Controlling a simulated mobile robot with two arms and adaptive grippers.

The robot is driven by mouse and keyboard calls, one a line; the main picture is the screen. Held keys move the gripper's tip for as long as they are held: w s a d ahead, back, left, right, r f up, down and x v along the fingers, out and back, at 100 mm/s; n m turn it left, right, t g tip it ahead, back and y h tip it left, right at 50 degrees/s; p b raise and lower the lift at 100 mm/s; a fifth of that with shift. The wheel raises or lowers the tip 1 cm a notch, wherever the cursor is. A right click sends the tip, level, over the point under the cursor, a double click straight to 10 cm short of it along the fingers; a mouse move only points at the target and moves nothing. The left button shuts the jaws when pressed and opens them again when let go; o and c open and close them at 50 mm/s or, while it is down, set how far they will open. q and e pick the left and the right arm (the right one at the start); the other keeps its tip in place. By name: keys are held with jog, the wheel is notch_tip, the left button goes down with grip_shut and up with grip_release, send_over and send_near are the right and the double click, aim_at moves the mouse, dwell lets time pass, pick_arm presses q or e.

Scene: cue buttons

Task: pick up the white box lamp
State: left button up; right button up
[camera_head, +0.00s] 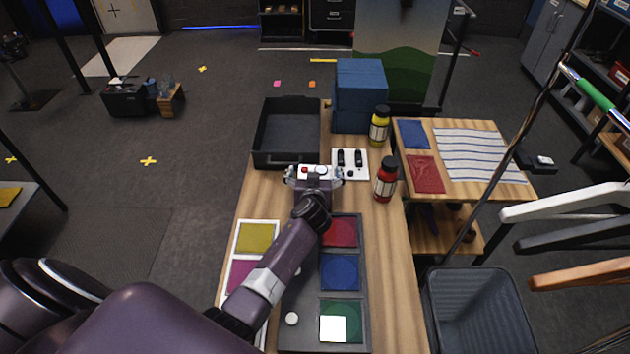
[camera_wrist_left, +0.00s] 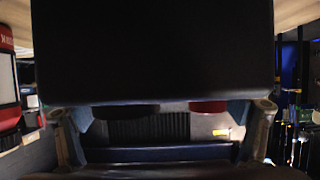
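A bright white square block (camera_head: 333,328), which looks like the white box lamp, sits on the green pad (camera_head: 352,310) of the dark tray (camera_head: 300,337) at the near end of the table. My left gripper (camera_head: 314,174) is at the far side of that tray, well away from the block, over a white panel with red and white round buttons. Its fingers are spread; in the left wrist view (camera_wrist_left: 165,125) they stand wide apart, with red and dark round shapes between them. A large dark shape fills much of that view. My right gripper is not in view.
A black bin (camera_head: 287,130), blue boxes (camera_head: 358,95), a yellow bottle (camera_head: 379,127), a red bottle (camera_head: 386,180) and a white switch panel (camera_head: 350,164) stand at the far end. Blue (camera_head: 340,272) and red (camera_head: 340,233) pads lie in the tray. A grey basket (camera_head: 478,310) stands right.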

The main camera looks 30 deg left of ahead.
pick_arm(q)
jog(key=c, duration=1.5)
jog(key=shift+r, duration=0.15)
jog(key=shift+w+r, duration=0.1)
